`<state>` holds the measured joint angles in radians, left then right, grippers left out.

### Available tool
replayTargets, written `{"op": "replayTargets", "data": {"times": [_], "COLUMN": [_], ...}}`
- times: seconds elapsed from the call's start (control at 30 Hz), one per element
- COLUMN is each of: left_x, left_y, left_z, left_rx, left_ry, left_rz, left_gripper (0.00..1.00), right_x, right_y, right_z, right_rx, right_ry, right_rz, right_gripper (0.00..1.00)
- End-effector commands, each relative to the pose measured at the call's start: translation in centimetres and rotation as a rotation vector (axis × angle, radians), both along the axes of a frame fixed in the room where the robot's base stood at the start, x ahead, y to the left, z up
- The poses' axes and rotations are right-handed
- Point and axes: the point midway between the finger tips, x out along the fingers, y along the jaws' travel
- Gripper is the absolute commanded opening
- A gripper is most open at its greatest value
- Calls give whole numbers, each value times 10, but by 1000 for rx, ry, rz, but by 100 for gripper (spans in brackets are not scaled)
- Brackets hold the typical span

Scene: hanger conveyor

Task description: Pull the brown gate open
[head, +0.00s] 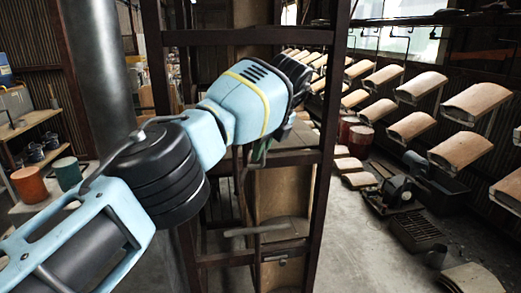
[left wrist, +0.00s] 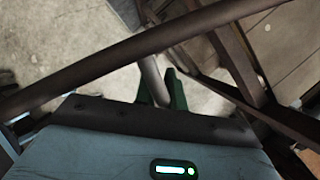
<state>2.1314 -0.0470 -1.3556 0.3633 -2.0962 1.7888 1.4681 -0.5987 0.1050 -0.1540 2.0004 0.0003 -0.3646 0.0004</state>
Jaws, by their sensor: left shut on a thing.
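The brown gate (head: 325,200) is a tall dark-brown metal frame with crossbars in the middle of the head view. My left arm reaches across to it from the left. My left gripper (head: 261,152) is at the gate's inner side, its fingers small and partly hidden behind my wrist. In the left wrist view the two dark green fingers (left wrist: 161,90) are shut around a grey rod (left wrist: 152,72), seemingly the gate's handle. A dark brown bar (left wrist: 90,70) crosses that view diagonally in front of the fingers. My right gripper is not in view.
A thick grey column (head: 95,70) stands at the left, with a shelf (head: 30,125) and cans (head: 30,185) beyond. Curved tan panels (head: 477,103) hang in rows at the right. Machinery (head: 397,190) and a floor grate (head: 418,232) lie beneath them. Some concrete floor (head: 355,225) is bare.

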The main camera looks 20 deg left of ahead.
Motion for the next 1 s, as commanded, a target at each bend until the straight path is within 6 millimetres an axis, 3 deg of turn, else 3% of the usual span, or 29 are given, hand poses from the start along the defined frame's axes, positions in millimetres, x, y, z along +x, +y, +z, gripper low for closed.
{"op": "replayTargets", "data": {"times": [0.53, 0.57, 0.7, 1.0], "left_x": [0, 0, 0, 0], "left_y": [3, 4, 3, 1], "left_z": [6, 6, 5, 3], "left_rx": [8, 8, 6, 4], "left_ry": [-10, -10, -8, -4], "left_rz": [22, 22, 21, 18], "left_gripper": [0, 13, 31, 33], "right_x": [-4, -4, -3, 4], "right_y": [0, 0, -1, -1], "right_z": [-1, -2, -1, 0], "right_rx": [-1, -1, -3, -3], "right_ry": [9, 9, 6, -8], "right_rz": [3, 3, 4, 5], "right_gripper": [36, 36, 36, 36]}}
